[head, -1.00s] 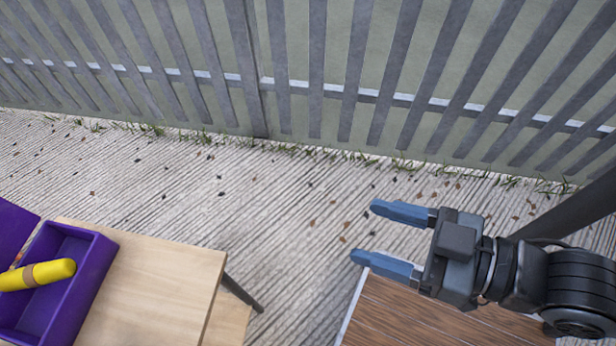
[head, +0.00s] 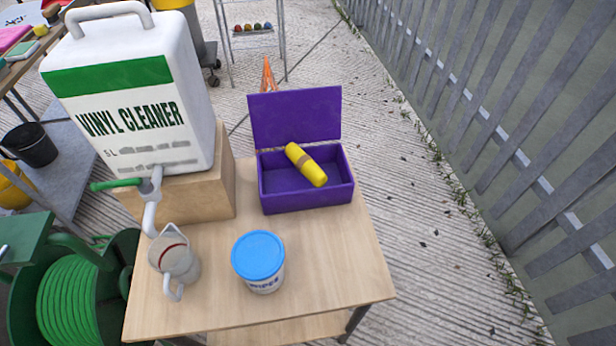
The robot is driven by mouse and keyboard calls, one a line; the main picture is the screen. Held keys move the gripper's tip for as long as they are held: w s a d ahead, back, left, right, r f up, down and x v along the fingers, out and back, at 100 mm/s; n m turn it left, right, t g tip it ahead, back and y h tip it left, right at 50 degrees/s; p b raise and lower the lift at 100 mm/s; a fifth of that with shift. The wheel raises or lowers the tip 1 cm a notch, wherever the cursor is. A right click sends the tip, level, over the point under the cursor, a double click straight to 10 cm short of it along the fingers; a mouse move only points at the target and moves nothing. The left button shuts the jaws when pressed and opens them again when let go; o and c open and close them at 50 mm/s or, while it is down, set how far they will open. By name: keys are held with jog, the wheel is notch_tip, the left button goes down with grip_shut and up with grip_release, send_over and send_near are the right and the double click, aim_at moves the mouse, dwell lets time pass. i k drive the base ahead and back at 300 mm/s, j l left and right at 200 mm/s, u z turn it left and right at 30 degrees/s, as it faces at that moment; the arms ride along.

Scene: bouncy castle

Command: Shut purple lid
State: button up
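A purple box (head: 312,202) stands at the back right of a light wooden table in the head view. Its purple lid (head: 296,116) stands open, upright along the box's back edge. My gripper is outside the view now.
On the table (head: 330,270) stand a blue-lidded wipes tub (head: 259,262), a jug (head: 175,258) and a wooden block (head: 212,190) bearing a large vinyl cleaner container (head: 135,90). A green hose reel (head: 75,295) is at left. A fence (head: 510,130) runs along the right, with open floor beside the table.

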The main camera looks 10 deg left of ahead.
aim_at(312, 114)
jog(key=i+l, duration=0.25)
jog(key=l, duration=0.15)
jog(key=i+l+u, duration=0.1)
jog(key=i+l, duration=0.15)
jog(key=l, duration=0.15)
jog(key=i+l, duration=0.2)
jog(key=l, duration=0.2)
jog(key=i+l+u, duration=0.1)
jog(key=i+l, duration=0.15)
jog(key=l, duration=0.15)
jog(key=i+l+u, duration=0.1)
jog(key=i, duration=0.65)
